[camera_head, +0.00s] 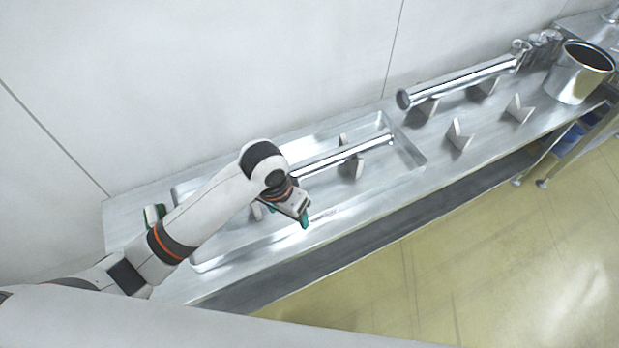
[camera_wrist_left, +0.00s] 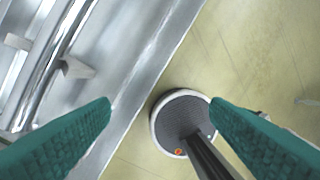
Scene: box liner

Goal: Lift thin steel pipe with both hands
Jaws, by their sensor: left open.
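A thin, shiny steel pipe (camera_head: 328,163) lies over V-shaped supports in a shallow metal tray (camera_head: 411,152) on the bench. Its left part is hidden behind my left arm in the head view. My left gripper (camera_head: 303,217) is near the tray's front edge, apart from the pipe and toward the floor side. In the left wrist view its green fingers (camera_wrist_left: 160,112) are wide open with nothing between them, and the pipe (camera_wrist_left: 50,68) shows to the left, outside the fingers. My right gripper is not in view.
A thicker steel pipe (camera_head: 460,80) lies on the bench behind, near bare V supports (camera_head: 459,137) and a metal pot (camera_head: 581,72). A green item (camera_head: 154,214), unclear, shows behind my arm. A wall backs the bench. The floor (camera_head: 480,250) in front looks clear.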

